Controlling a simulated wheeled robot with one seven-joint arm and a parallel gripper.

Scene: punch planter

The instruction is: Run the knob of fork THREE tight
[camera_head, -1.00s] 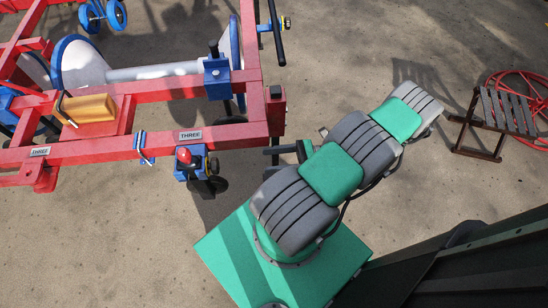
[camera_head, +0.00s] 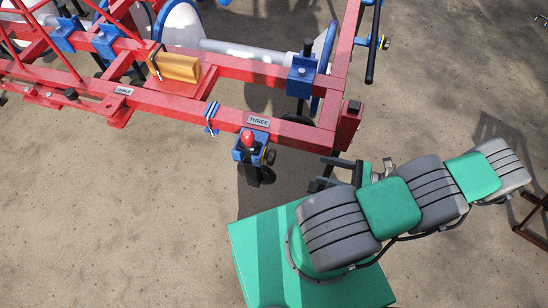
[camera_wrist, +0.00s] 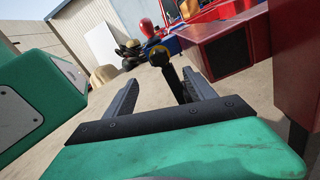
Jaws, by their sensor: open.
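The fork clamp (camera_head: 246,153) is a blue block under the red beam, below a plate marked THREE (camera_head: 258,120). A red ball knob (camera_head: 248,138) tops it, and a black knob with a yellow centre (camera_head: 268,157) is on its right side. My gripper (camera_head: 318,174) is open and empty, a short way right of the clamp. In the wrist view, the red knob (camera_wrist: 147,27) and the yellow-centred knob (camera_wrist: 158,56) show ahead, beyond the gap between my fingers (camera_wrist: 160,77). A dark stem (camera_wrist: 178,85) appears between the fingers; its depth is unclear.
The red beam end (camera_head: 348,125) stands close above my gripper, and shows large at right in the wrist view (camera_wrist: 222,45). A second THREE plate (camera_head: 123,90) is farther left. A yellow block (camera_head: 178,67) sits on the frame. Ground left of the clamp is clear.

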